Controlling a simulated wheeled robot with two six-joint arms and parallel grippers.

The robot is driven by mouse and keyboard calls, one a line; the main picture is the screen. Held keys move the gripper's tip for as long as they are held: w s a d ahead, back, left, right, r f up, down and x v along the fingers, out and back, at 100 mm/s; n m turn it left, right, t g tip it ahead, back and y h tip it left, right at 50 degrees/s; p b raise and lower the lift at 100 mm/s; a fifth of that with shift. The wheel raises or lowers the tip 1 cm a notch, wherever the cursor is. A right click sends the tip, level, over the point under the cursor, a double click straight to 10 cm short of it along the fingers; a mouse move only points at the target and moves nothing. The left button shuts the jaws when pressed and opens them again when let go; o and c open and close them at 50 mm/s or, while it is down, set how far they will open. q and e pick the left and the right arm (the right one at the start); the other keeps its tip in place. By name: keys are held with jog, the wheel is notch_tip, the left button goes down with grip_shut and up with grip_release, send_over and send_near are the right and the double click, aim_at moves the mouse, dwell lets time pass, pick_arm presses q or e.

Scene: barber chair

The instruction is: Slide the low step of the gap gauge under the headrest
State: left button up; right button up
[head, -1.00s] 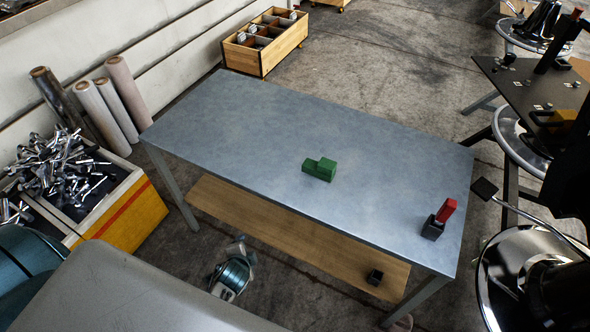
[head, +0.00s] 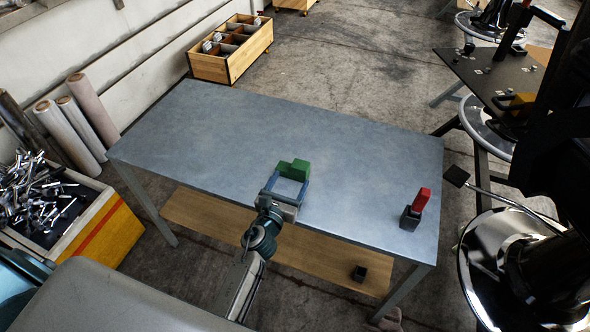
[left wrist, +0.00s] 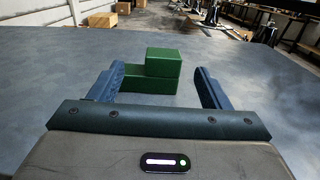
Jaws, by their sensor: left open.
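The gap gauge, a green stepped block (head: 294,167), lies on the grey metal table (head: 210,130). In the left wrist view the green block (left wrist: 163,63) shows its tall step on the right and its low step on the left. My left gripper (head: 291,177) is open, low over the table, with its fingers pointing at the block. In the left wrist view the open fingers (left wrist: 159,80) stand left and right of the block, which lies at or just beyond their tips; contact cannot be told. I cannot make out the headrest. My right gripper is not in view.
A red piece (head: 422,198) stands in a small black holder (head: 410,217) near the table's right end. Dark chairs with round chrome bases (head: 475,285) stand at the right. A bin of metal parts (head: 40,200) is at the left. The table's left half is clear.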

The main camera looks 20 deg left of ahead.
aim_at(298, 170)
pick_arm(q)
jog(key=w, duration=0.8)
jog(key=shift+d+f+b, duration=0.35)
jog(key=shift+d+b, duration=0.05)
jog(key=c, duration=1)
jog(key=shift+c, duration=0.4)
jog(key=shift+r, duration=0.15)
